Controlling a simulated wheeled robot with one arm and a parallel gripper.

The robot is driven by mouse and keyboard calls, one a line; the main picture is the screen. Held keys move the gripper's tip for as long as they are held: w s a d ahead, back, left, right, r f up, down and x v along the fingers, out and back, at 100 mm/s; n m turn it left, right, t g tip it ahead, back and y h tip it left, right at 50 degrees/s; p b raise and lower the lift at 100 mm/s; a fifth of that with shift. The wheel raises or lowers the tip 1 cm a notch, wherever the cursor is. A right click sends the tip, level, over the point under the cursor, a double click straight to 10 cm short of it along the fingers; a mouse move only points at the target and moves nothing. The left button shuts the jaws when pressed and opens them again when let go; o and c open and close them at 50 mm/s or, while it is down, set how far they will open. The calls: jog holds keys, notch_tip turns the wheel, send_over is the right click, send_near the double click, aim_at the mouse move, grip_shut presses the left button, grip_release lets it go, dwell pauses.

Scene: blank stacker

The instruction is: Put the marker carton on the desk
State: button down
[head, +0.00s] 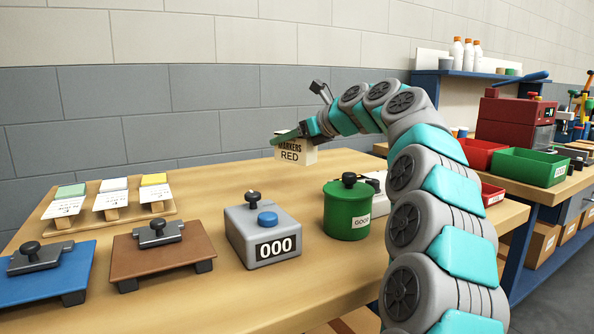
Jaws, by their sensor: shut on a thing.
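The marker carton (293,155) is a small cream box lettered MARKERS RED. It shows in the head view just below my gripper (289,138), near the far edge of the wooden desk (215,186). My gripper is shut on the carton's upper part, and the fingers partly hide its top. I cannot tell whether the carton's base touches the desk or hangs a little above it.
A grey counter box (262,234) reading 000 and a green GOOD canister (348,209) stand nearer me. A brown plate (163,252), a blue plate (52,272) and a card rack (105,213) are at left. Bare desk lies around the carton's left.

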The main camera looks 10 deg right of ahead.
aim_at(312, 157)
jog(key=shift+f+b, duration=0.4)
jog(key=shift+f, duration=3)
jog(key=shift+c, duration=1.1)
grip_release()
jog(key=shift+f, duration=0.1)
jog(key=v, duration=1.2)
